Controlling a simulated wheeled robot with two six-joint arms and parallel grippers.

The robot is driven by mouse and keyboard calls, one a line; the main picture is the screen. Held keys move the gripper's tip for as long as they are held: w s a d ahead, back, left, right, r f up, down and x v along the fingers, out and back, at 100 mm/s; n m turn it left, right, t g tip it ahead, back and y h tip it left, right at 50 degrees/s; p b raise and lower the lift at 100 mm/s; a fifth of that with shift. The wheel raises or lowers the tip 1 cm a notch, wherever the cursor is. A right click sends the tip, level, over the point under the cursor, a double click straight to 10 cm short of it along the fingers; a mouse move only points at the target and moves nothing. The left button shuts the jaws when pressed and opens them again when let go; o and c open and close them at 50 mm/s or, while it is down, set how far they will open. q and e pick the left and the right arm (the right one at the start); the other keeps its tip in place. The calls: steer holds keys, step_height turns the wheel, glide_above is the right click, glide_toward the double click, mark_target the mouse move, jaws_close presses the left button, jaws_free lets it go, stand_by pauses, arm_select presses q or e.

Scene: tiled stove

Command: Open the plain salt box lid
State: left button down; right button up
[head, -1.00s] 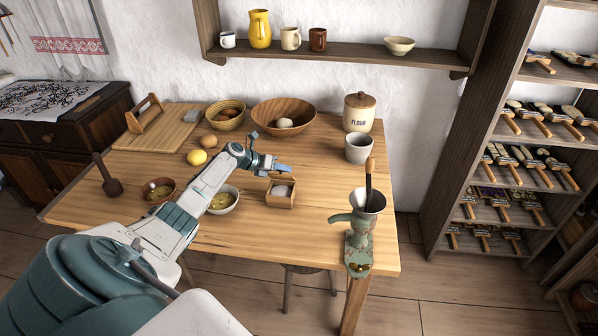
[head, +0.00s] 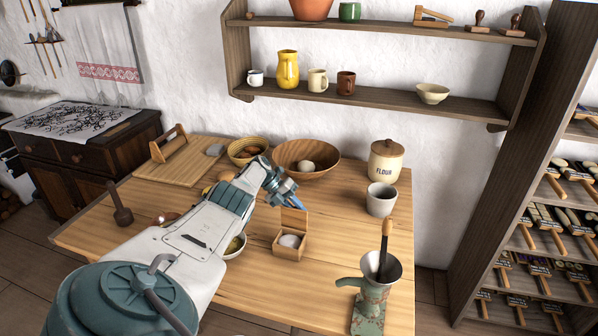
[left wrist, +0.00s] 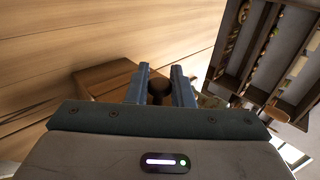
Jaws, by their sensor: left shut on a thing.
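The plain salt box (head: 289,254) is a small open-topped wooden box near the table's middle, with white contents (head: 289,241) showing inside. Its wooden lid (head: 294,220) stands raised at the back of the box. My left gripper (head: 296,204) is at the lid's upper edge, behind the box. In the left wrist view, a dark round knob (left wrist: 160,90) sits between the two fingers, in front of brown wood (left wrist: 103,77); the gripper is shut on this lid knob. My right gripper is in neither view.
A grinder (head: 372,295) stands at the front right of the table (head: 330,270). A grey cup (head: 381,200) and flour jar (head: 386,161) stand right of the box, a wooden bowl (head: 307,153) behind it. A bowl (head: 236,246) is partly under my left arm.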

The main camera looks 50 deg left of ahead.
arm_select(q)
steer(key=shift+w+a+f+g+b, duration=0.1)
steer(key=shift+w+g+b, duration=0.15)
steer(key=shift+g+b, duration=0.05)
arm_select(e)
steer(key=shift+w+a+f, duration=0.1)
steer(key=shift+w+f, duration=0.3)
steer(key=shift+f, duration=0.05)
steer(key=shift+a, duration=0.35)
